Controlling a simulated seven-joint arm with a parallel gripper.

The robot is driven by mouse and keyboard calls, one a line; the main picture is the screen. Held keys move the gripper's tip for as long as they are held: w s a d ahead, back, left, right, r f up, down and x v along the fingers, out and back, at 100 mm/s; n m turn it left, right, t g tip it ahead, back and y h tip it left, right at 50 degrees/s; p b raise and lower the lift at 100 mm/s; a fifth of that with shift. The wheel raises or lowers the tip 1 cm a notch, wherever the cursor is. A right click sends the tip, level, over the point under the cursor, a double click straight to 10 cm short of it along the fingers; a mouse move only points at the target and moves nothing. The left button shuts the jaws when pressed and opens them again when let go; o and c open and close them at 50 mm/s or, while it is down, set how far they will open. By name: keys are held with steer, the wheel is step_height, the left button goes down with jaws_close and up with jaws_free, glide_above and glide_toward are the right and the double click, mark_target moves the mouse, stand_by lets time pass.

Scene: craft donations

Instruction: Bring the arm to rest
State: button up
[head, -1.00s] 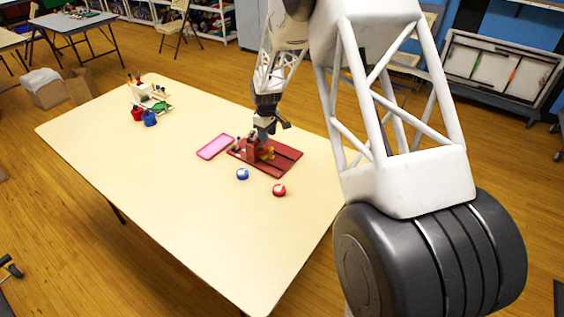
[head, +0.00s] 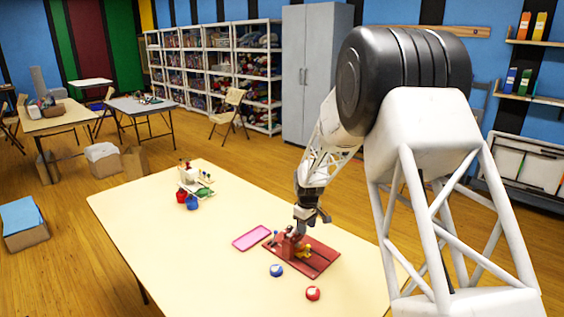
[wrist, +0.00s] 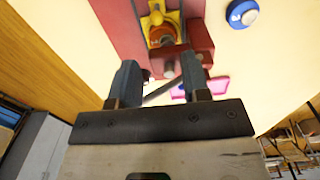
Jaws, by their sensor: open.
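My gripper (head: 312,217) is above the red wooden fixture (head: 318,262) on the cream table (head: 170,255). In the wrist view my gripper (wrist: 160,80) has its two fingers apart, with nothing between them that I can see it holding. The red fixture (wrist: 125,25) lies beyond the fingertips there, with a yellow part (wrist: 160,18) and an orange-brown piece on it. In the head view the yellow piece (head: 306,249) is beside the upright red block. I cannot tell whether the fingers touch the fixture.
A pink tray (head: 251,238) lies left of the fixture. A blue round item (head: 276,270) and a red round item (head: 313,293) lie in front. Red and blue containers (head: 192,201) and a small holder stand at the back left. The table's left part is clear.

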steer(key=s+d+r+m+t, duration=0.1)
steer(key=s+d+r+m, duration=0.1)
steer(key=s+r, duration=1)
steer(key=s+d+r+m, duration=0.3)
steer(key=s+r, duration=0.7)
steer(key=s, duration=0.4)
steer(key=s+d+r+m+t, duration=0.1)
steer(key=s+m, duration=0.3)
steer(key=s, duration=2.3)
steer(key=shift+s+d+r+t, duration=0.3)
steer(key=shift+s+d+r, duration=0.1)
steer(key=shift+r, duration=0.1)
steer(key=shift+w, duration=0.15)
steer(key=shift+c, duration=0.3)
